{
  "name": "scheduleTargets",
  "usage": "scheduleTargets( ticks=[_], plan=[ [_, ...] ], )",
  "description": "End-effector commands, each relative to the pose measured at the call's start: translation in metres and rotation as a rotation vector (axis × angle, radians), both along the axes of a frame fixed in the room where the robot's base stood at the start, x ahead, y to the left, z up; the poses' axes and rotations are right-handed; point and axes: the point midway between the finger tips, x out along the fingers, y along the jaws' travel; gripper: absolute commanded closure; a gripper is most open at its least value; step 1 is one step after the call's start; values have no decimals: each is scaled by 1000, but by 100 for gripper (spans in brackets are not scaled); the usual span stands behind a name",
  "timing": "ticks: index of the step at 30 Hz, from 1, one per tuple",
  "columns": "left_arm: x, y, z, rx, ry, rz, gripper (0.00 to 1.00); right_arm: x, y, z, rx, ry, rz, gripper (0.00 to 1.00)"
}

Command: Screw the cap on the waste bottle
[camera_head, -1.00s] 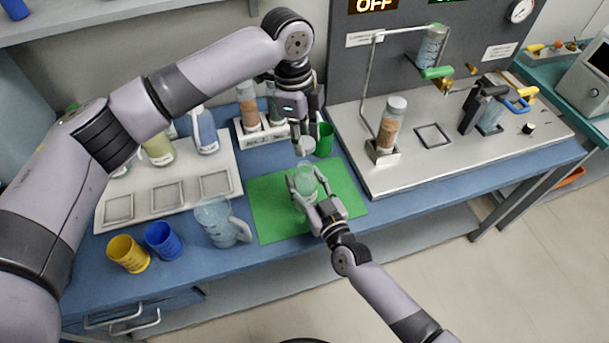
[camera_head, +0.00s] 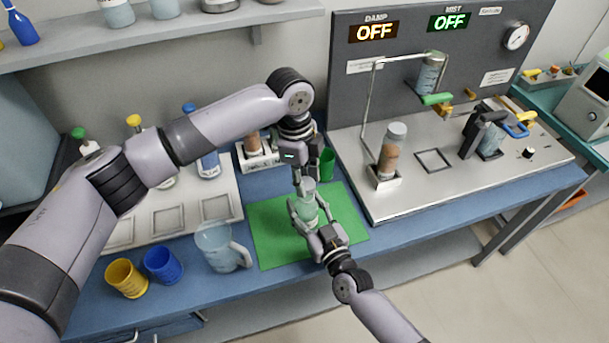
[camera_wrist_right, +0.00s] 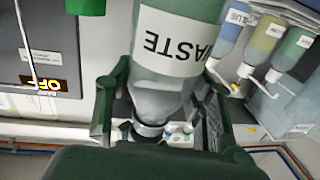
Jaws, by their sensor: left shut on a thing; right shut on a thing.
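The waste bottle (camera_head: 306,210) is clear with a pale green band. It stands upright over the green mat (camera_head: 267,222). My right gripper (camera_head: 308,216) is shut around its body from the front. In the right wrist view the bottle's "WASTE" label (camera_wrist_right: 172,42) appears upside down, between the right gripper's fingers (camera_wrist_right: 160,105). My left gripper (camera_head: 302,182) points down from above and is shut on the pale grey cap (camera_head: 309,184). The cap is at the bottle's mouth, in line with it. The fingers partly hide the join, so I cannot tell how far it is seated.
A green cup (camera_head: 327,162) stands just behind the mat. A clear jug (camera_head: 222,249), a blue cup (camera_head: 163,264) and a yellow cup (camera_head: 126,278) stand to the left. The metal station (camera_head: 450,183) with a sample bottle (camera_head: 391,150) is to the right. The mat's right part is clear.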

Motion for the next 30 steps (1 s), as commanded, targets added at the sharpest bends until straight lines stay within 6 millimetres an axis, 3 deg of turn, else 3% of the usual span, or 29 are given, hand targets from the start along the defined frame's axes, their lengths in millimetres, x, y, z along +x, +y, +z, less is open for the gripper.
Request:
scheduleTargets(
  ticks=[6, 30],
  plan=[
    [0, 0, -11, -1, 1, 0, 76, 0, 0, 0, -1, 0, -1, 100],
    [0, 0, -17, -1, 0, -1, 76, 0, 0, 0, -2, -1, -1, 100]
  ],
)
